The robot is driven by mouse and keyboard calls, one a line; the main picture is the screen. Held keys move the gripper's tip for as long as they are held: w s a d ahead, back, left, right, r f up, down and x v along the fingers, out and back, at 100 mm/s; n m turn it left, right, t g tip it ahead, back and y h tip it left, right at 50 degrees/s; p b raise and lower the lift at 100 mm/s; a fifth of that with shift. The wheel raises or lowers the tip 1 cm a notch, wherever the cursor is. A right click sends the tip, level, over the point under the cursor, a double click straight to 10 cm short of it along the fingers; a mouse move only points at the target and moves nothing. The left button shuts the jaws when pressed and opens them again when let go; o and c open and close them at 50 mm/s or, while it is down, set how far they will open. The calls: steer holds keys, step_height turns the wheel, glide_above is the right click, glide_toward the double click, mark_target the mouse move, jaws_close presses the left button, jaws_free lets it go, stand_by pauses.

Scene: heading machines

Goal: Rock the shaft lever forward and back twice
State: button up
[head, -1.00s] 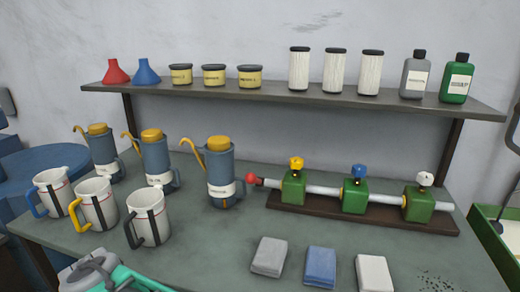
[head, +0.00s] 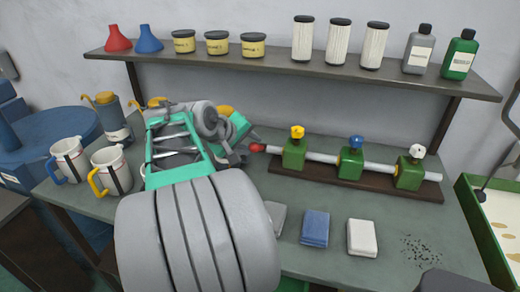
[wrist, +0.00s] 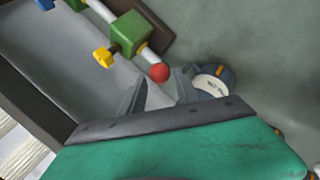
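The shaft lever is a grey shaft (head: 322,158) with a red knob (head: 257,148) at its left end. It runs through three green blocks on a dark base at the back right of the bench. The blocks carry a yellow, a blue and a white top knob. My gripper (head: 243,152) is just left of the red knob in the head view. In the wrist view my gripper (wrist: 160,88) has its two fingers apart, with the red knob (wrist: 160,73) just beyond the gap between the tips. No grip on the knob shows.
Blue-grey oil cans (head: 113,118) and white mugs (head: 111,170) stand at the left, partly hidden by my arm. A blue block (head: 315,228) and a white block (head: 362,238) lie in front of the shaft. A shelf (head: 290,70) with bottles and tins runs above.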

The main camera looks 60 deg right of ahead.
steer(key=x, duration=0.8)
steer(key=shift+w+d+f, duration=0.1)
steer(key=shift+d+f, duration=0.1)
steer(key=shift+f, duration=0.15)
steer(key=shift+c, duration=0.5)
jaws_close()
